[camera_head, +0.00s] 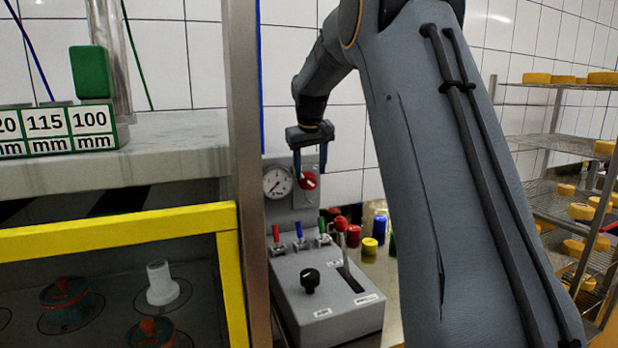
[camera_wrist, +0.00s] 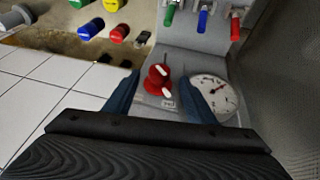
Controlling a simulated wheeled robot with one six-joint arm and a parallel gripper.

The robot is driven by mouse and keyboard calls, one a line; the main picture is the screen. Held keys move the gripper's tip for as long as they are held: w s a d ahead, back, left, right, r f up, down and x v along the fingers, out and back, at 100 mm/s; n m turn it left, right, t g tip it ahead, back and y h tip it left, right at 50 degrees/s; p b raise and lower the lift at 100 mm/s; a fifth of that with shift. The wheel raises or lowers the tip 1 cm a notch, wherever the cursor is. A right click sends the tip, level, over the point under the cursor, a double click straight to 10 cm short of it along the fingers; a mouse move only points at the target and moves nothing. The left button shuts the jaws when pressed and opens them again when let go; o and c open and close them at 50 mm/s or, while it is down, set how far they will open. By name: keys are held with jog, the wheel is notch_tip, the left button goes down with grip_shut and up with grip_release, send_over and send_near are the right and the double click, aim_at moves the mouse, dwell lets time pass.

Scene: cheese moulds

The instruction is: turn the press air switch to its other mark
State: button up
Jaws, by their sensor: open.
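A red round switch (camera_head: 309,181) with a white pointer sits on the grey upright panel, right of a pressure gauge (camera_head: 277,183). In the wrist view the red switch (camera_wrist: 157,79) shows with its white pointer, a small label below it and the gauge (camera_wrist: 214,96) to its right. The label's words are too small to read. My gripper (camera_head: 311,172) is open at the panel, its two blue-grey fingers on either side of the switch. In the wrist view my gripper (camera_wrist: 162,84) has visible gaps between fingers and switch.
A grey control box (camera_head: 330,311) with a black knob (camera_head: 309,280) and a red-topped lever (camera_head: 342,238) stands below. Three small coloured levers (camera_head: 301,240) line its back. Coloured caps (camera_wrist: 92,27) stand beside it. A metal post (camera_head: 243,150) is close left.

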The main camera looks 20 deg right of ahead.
aim_at(311, 181)
jog(key=shift+p+x, duration=0.5)
jog(key=shift+x, duration=1.8)
jog(key=shift+d, duration=0.1)
jog(key=c, duration=1)
